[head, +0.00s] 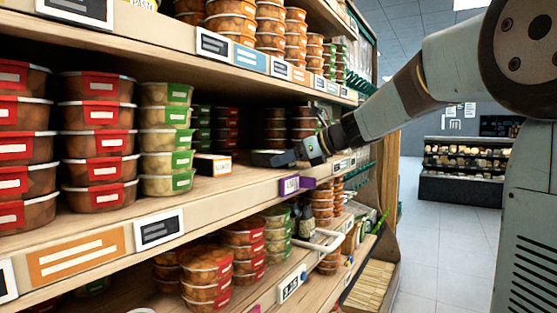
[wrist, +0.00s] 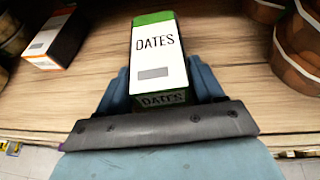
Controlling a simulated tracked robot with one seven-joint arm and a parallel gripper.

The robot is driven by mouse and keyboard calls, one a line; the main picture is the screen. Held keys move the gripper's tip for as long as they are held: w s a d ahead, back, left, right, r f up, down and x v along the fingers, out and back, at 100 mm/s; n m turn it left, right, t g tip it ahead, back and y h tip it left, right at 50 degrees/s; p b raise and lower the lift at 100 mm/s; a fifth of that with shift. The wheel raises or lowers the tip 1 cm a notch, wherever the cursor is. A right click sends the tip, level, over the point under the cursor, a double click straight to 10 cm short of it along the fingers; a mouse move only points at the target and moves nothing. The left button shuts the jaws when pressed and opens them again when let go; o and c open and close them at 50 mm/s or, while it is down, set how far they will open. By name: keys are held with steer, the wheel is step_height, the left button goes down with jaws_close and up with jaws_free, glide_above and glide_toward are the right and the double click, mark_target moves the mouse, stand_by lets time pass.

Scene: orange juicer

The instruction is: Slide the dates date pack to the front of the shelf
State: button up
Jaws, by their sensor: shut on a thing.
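The dates pack (wrist: 158,48) is a box with a white face lettered "DATES", a grey label patch and green ends. It lies on the wooden shelf (wrist: 255,112) between the two blue-grey fingers of my gripper (wrist: 163,80), which is shut on its sides. In the head view my gripper (head: 292,154) reaches in over the front edge of the middle shelf (head: 235,190). There I cannot clearly make out the pack, as the gripper hides it.
A white-and-black box with an orange edge (wrist: 55,42) stands left of the pack; it also shows in the head view (head: 212,164). Round tubs (wrist: 297,50) stand close on the right. Stacked tubs (head: 167,140) fill the shelf farther left. The shelf above is close overhead.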

steer(key=shift+s+d, duration=0.65)
steer(key=shift+d, duration=0.2)
steer(key=o, duration=1.2)
steer(key=shift+c, duration=0.2)
steer(key=v, duration=1.3)
steer(key=shift+d, duration=0.25)
steer(key=shift+s+r, duration=0.1)
steer(key=shift+r, duration=0.05)
